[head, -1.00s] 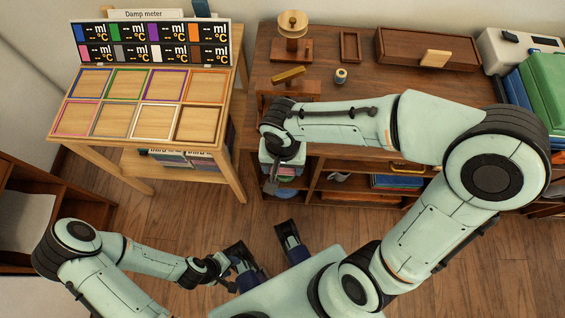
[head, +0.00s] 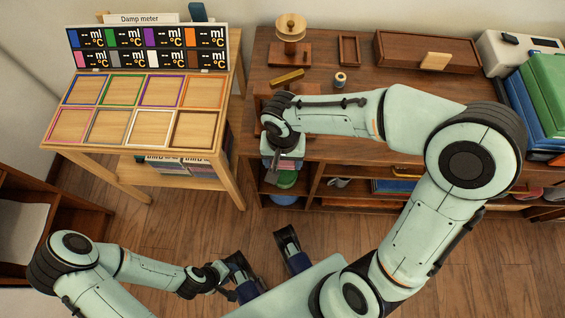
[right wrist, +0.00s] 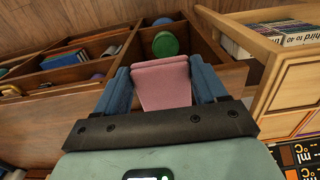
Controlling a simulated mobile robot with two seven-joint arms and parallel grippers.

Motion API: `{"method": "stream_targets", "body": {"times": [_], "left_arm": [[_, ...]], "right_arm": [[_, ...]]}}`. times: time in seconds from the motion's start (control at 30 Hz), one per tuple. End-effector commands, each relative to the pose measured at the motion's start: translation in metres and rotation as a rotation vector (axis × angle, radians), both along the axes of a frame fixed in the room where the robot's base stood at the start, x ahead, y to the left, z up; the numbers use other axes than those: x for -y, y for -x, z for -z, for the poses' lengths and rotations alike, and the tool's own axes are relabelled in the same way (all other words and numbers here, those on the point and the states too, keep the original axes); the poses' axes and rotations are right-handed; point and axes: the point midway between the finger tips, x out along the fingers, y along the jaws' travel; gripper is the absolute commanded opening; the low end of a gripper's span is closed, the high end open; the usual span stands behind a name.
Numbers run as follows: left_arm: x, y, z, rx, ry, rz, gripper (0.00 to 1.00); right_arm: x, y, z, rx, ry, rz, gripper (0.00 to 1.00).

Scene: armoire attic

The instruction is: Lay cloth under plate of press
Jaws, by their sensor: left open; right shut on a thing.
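A pink cloth (right wrist: 160,85) is held between the blue fingers of my right gripper (right wrist: 163,92) in the right wrist view. In the head view my right gripper (head: 284,163) hangs at the front edge of the dark wooden cabinet, and the cloth is hard to make out there. A wooden press-like stand (head: 291,36) with a round knob stands at the back left of the cabinet top, away from this gripper. My left gripper (head: 222,274) is low over the floor at the lower middle, open, with nothing seen in it.
On the cabinet top (head: 365,85) are a brass-coloured block (head: 287,77), a small spool (head: 340,79), a shallow tray (head: 349,50) and a long box (head: 428,53). The damp meter table (head: 105,92) with coloured frames stands left. Green and blue stacks (head: 540,100) stand right.

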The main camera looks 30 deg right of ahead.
Motion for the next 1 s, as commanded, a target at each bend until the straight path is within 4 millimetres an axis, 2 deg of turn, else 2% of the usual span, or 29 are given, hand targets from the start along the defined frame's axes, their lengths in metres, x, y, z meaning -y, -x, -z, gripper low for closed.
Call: {"method": "stream_targets", "body": {"times": [1.0], "left_arm": [[0.0,0.006,-0.012,-0.02,0.002,0.004,0.43]], "right_arm": [[0.032,-0.052,0.0,-0.001,-0.001,0.001,0.37]]}}
